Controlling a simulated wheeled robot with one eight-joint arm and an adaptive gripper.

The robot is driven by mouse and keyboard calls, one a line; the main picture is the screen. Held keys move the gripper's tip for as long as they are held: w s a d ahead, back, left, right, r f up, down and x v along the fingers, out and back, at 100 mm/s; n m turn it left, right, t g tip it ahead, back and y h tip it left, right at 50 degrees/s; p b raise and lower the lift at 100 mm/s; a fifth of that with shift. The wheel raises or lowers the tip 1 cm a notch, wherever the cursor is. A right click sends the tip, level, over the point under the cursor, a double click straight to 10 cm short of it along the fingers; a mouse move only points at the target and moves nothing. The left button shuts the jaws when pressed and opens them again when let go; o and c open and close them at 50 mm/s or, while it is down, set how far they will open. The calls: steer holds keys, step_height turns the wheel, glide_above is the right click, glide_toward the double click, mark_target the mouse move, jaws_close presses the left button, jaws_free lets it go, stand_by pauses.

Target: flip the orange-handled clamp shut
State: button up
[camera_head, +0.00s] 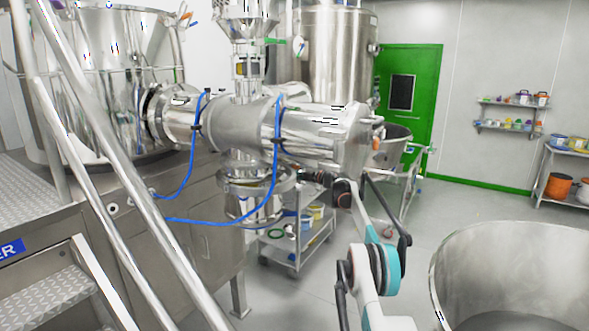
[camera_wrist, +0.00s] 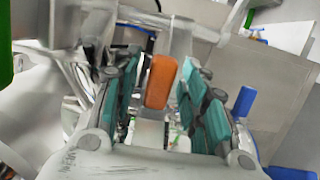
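The clamp's orange handle (camera_wrist: 160,81) shows in the wrist view, upright in the picture and between my two fingers. My gripper (camera_wrist: 163,95) is open, with one teal-padded finger on each side of the handle. The clamp's metal body is hard to make out behind the handle.
Blue hoses (camera_head: 272,190) hang from the vessel to the left of my arm. A steel cart (camera_head: 297,255) stands below. A large steel bowl (camera_head: 515,265) is at the lower right. Stair rails (camera_head: 95,165) cross the left side.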

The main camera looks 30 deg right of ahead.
steer(key=shift+d, duration=0.1)
steer(key=shift+v, duration=1.55)
steer(key=v, duration=0.8)
steer(key=shift+s, duration=0.4)
